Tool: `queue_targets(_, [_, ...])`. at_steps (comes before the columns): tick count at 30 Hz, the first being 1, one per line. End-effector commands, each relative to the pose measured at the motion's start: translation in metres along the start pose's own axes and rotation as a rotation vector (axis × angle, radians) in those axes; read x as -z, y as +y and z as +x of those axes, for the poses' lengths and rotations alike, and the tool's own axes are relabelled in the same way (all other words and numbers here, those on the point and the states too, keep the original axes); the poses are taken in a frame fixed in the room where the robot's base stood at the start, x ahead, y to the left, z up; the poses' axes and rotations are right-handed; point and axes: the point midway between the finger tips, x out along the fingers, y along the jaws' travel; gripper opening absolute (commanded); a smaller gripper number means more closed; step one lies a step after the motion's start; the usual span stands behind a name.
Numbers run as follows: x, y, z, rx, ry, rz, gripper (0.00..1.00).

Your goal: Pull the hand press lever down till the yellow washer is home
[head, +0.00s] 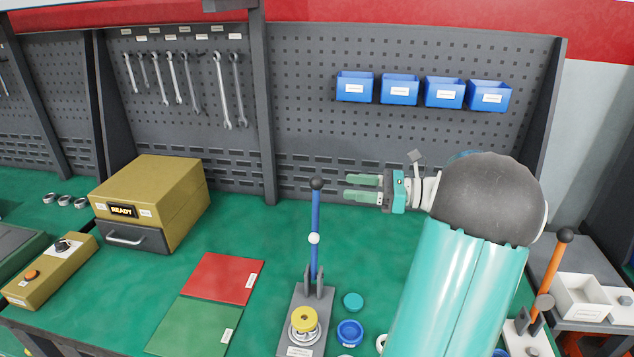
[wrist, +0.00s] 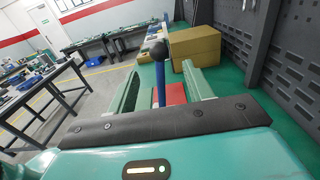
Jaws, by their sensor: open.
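The hand press (head: 313,293) stands on the green bench top at front centre in the head view. Its blue lever (head: 315,225) stands upright with a black ball knob (head: 317,184) at the top. The yellow washer (head: 304,318) sits on a silver round part at the press base; how deep it sits I cannot tell. My gripper (head: 350,187) is open and empty, pointing left, with its fingertips a little right of the knob. In the wrist view the blue lever (wrist: 161,88) and knob (wrist: 158,49) show in line with the gap between my fingers.
A red mat (head: 225,277) and green mat (head: 190,327) lie left of the press. A tan box marked READY (head: 165,180) stands further left. Blue and teal round parts (head: 350,332) lie right of the base. An orange-levered press (head: 550,270) stands at the right.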

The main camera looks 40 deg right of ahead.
Motion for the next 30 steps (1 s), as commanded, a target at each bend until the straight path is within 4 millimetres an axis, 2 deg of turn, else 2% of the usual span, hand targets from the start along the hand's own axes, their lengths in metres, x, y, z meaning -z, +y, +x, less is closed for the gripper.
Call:
queue_targets(1, [0.000,0.001,0.012,-0.004,0.000,0.001,0.51])
queue_targets(6, [0.000,0.001,0.047,-0.005,0.001,-0.001,0.51])
queue_targets(12, [0.000,-0.001,0.080,-0.003,0.002,-0.001,0.51])
queue_targets(18, [0.000,-0.002,0.094,-0.003,0.002,-0.001,0.51])
queue_targets(25, [0.000,-0.003,0.094,-0.002,0.002,-0.001,0.51])
queue_targets(26, [0.000,-0.003,0.094,-0.002,0.002,-0.001,0.49])
queue_targets(30, [0.000,-0.003,0.094,-0.002,0.002,-0.001,0.21])
